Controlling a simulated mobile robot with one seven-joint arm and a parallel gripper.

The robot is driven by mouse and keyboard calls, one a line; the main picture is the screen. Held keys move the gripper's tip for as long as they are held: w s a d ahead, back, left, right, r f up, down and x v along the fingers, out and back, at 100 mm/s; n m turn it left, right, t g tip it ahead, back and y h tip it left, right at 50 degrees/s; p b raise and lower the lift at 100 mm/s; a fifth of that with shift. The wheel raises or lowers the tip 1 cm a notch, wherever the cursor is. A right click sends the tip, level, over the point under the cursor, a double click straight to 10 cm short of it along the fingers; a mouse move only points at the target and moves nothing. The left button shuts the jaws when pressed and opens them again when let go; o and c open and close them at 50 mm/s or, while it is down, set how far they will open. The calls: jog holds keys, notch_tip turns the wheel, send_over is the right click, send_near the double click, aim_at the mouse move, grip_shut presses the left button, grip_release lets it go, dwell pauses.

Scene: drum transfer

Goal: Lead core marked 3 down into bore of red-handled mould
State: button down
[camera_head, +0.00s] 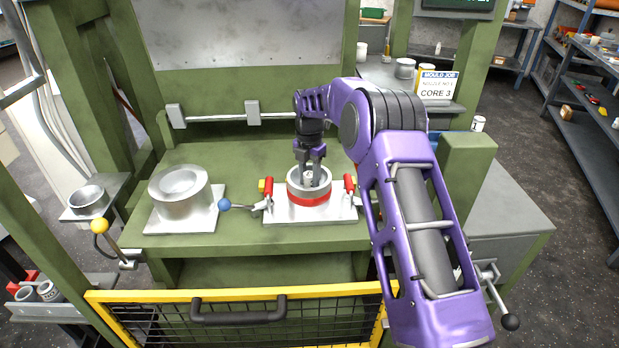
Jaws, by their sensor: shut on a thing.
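The mould with red handles (309,200) is a grey ring with a red band on a pale plate on the green press bed. Its red handles stand to the left and right of the ring. My gripper (312,172) points down over the ring, with its fingertips at the mouth of the bore. It is shut on a small grey core (309,174), which shows only in part between the fingers. Its number cannot be read, and how deep it sits in the bore is hidden by the ring wall and fingers.
A larger silvery mould (180,190) stands left on the bed. A yellow-framed mesh guard (240,295) crosses the front. A sign (437,85) reads CORE 3. Green press posts flank the bed.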

jog(key=shift+f, duration=0.2)
jog(key=shift+c, duration=1.9)
grip_release()
notch_tip(320, 180, up, 18)
jog(key=p, duration=0.2)
jog(key=shift+f, duration=0.25)
